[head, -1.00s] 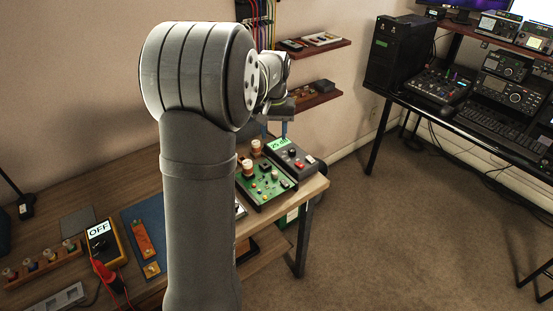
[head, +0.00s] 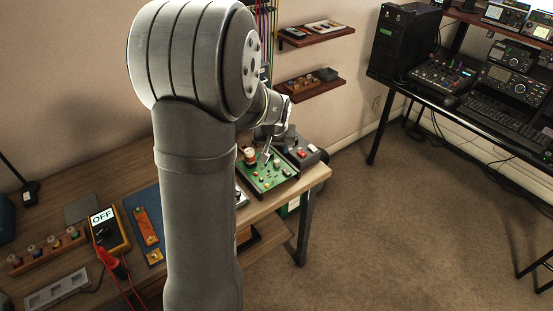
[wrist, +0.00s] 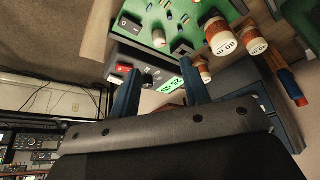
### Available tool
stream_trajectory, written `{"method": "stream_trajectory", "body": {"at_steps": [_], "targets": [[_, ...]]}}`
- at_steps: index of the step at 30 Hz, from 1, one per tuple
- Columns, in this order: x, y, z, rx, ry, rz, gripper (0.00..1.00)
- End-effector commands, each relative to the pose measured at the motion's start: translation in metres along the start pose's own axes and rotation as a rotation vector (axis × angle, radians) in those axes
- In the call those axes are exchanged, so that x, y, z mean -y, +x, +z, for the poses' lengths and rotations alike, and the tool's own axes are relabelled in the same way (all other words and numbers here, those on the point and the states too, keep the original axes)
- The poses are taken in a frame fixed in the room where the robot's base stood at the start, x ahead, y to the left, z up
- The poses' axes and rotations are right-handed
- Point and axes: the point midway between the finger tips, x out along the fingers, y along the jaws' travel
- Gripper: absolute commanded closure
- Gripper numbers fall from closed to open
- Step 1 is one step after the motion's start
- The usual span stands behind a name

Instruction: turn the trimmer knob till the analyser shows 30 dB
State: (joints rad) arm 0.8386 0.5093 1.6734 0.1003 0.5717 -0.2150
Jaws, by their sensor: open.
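The analyser is a dark grey box (head: 306,153) at the right end of the bench, beside a green circuit board (head: 262,187). In the wrist view, its green display (wrist: 170,85) seems to read 25 dB, upside down, between my fingers. A black knob (wrist: 147,80) and a red button show on the analyser. A small beige round part (wrist: 159,38) stands on the board; I cannot tell for sure which part is the trimmer knob. My gripper (wrist: 161,90) is open, its blue fingers apart and empty. In the head view, it hangs above the board and hides the display.
A yellow meter (head: 107,229) reading OFF, red leads and a blue mat (head: 143,211) lie to the left. Wall shelves (head: 314,36) are behind. A desk with radios is at the right.

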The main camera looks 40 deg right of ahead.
Motion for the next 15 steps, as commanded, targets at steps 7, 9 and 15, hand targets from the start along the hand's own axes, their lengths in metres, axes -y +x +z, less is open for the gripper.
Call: {"method": "stream_trajectory", "body": {"at_steps": [7, 9, 15], "targets": [[0.0, 0.047, 0.001, 0.004, 0.0, -0.001, 0.58], [0.0, 0.058, 0.001, 0.003, 0.0, -0.001, 0.58], [0.0, 0.081, 0.001, 0.002, -0.001, 0.0, 0.58]]}}
